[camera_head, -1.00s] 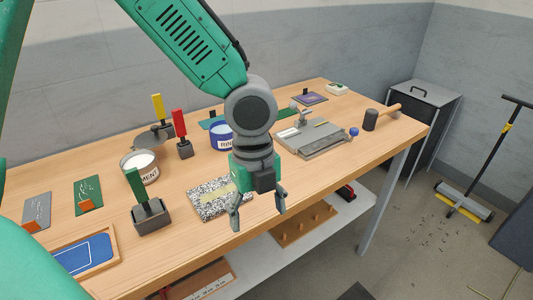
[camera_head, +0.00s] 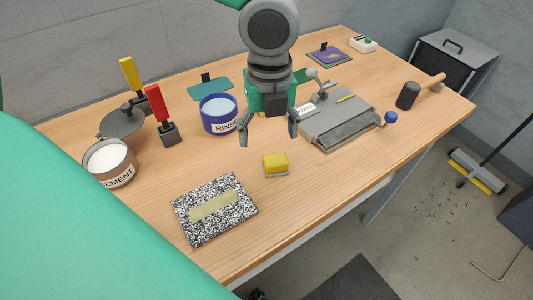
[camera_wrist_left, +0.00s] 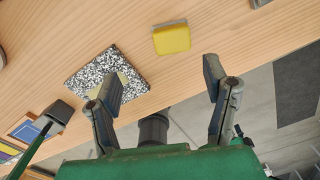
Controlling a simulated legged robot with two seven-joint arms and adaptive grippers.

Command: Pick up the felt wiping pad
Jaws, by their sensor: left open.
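The felt wiping pad looks to be the yellow block with a grey underside (camera_head: 276,162), lying on the wooden workbench (camera_head: 330,185). It also shows at the top of the left wrist view (camera_wrist_left: 172,39). My left gripper (camera_head: 268,136) is open and empty, with its fingers apart. In the head view its fingertips appear just beyond the pad. In the left wrist view the pad lies ahead of the open fingers (camera_wrist_left: 160,82), not between them. My right gripper is in neither view.
A speckled board (camera_head: 214,208) lies left of the pad. A rinse pot (camera_head: 219,114), a cement pot (camera_head: 109,163) and red- and yellow-handled brushes stand further left. The grey press (camera_head: 340,122) is to the right, near a mallet (camera_head: 408,95). Bare wood lies around the pad.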

